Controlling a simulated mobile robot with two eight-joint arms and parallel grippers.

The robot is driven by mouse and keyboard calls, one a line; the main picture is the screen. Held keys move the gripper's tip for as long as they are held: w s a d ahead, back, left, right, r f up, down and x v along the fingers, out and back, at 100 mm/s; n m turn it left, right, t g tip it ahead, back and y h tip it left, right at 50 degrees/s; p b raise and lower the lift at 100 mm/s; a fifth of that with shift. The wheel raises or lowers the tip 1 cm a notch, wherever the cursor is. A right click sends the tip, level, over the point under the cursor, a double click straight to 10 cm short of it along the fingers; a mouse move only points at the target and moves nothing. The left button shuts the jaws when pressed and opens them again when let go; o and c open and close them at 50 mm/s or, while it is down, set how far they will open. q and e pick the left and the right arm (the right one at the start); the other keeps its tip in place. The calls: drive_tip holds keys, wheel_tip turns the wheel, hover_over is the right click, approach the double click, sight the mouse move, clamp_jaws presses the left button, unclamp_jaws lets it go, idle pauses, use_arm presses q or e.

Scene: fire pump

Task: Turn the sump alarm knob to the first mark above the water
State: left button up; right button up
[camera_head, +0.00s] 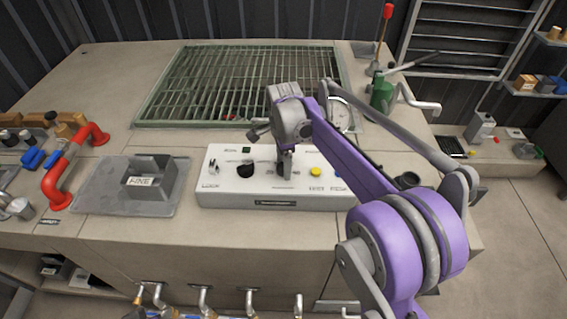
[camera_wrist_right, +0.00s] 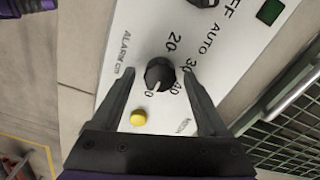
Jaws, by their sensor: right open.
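The sump alarm knob (camera_wrist_right: 160,73) is black and round on the white control panel (camera_wrist_right: 112,92), with "ALARM CM" printed beside it. Numbers around it include 20, 30 and 40; a further one near the yellow button is partly covered. A small pale mark shows on the knob's lower side, but its exact setting is unclear. My right gripper (camera_wrist_right: 159,82) is open, with one finger on each side of the knob; contact cannot be told. In the head view my right gripper (camera_head: 285,164) reaches down to the panel (camera_head: 222,188) and hides the knob. My left gripper is out of view.
The green sump grating (camera_head: 235,85) lies behind the panel; the water level cannot be read. A yellow button (camera_wrist_right: 138,117) sits near the knob. A black selector knob (camera_head: 245,170) is left on the panel. A grey tray (camera_head: 95,200) and red pipe (camera_head: 57,185) stand left.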

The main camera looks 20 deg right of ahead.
clamp_jaws()
idle(0.4)
drive_tip(key=shift+n, duration=0.3)
drive_tip(key=n, duration=0.5)
drive_tip(key=shift+p, duration=0.3)
drive_tip(key=n, duration=0.6)
drive_tip(key=shift+n, duration=0.3)
drive_tip(key=n, duration=0.5)
drive_tip(key=shift+n+p, duration=0.3)
drive_tip(key=n, duration=0.5)
drive_tip(key=shift+n, duration=0.4)
